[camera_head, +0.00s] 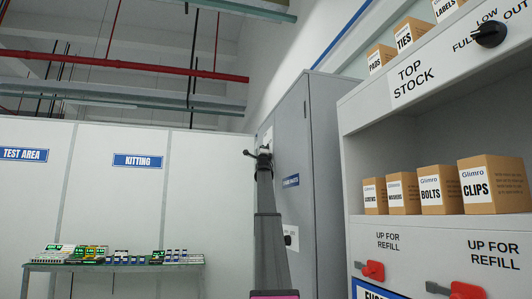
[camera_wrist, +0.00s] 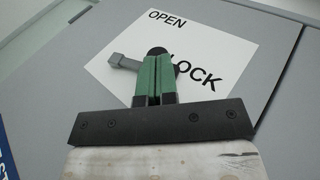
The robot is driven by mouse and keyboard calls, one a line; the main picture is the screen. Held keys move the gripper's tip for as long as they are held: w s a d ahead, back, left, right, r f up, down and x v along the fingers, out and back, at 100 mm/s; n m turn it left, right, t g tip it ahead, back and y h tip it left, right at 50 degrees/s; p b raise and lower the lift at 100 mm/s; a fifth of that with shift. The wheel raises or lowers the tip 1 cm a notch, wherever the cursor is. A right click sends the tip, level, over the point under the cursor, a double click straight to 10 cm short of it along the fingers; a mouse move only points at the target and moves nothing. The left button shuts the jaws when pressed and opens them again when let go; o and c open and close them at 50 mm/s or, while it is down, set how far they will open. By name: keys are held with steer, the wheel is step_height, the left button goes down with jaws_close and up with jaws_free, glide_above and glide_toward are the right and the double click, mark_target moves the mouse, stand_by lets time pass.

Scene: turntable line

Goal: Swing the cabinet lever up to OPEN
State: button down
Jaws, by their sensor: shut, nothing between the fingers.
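The grey cabinet (camera_head: 322,130) stands in the middle of the head view. In the wrist view, a white placard (camera_wrist: 215,45) on its door reads OPEN at the upper left and LOCK at the right. The lever (camera_wrist: 123,61) shows as a grey bar with a thicker end, sticking out to the left of my fingers. The rest of it is hidden behind them. My gripper (camera_wrist: 157,58) has its green fingers together and empty, in front of the placard and over the lever. Whether they touch the lever cannot be told. In the head view, the lever (camera_head: 248,153) shows small beside my gripper (camera_head: 264,156).
A shelf unit (camera_head: 355,110) with cartons and red-handled levers (camera_head: 372,270) stands close on the right. A low table (camera_head: 115,266) with small boxes stands at the lower left. White wall panels (camera_head: 100,190) lie behind. The space left of my arm looks free.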

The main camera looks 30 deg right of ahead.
steer(key=r+g+y, duration=0.1)
steer(key=r, duration=0.1)
steer(key=w+r+n+g+y, duration=0.1)
steer(key=r, duration=0.1)
steer(key=w+r+n+g+y, duration=0.1)
steer(key=r, duration=0.1)
steer(key=shift+w+d+r, duration=0.2)
steer(key=shift+d+r, duration=0.1)
steer(key=shift+r, duration=0.1)
steer(key=s+a+r, duration=0.4)
steer(key=s+r, duration=0.3)
steer(key=s, duration=0.3)
steer(key=shift+a+r, duration=0.35)
stand_by(1.2)
stand_by(0.5)
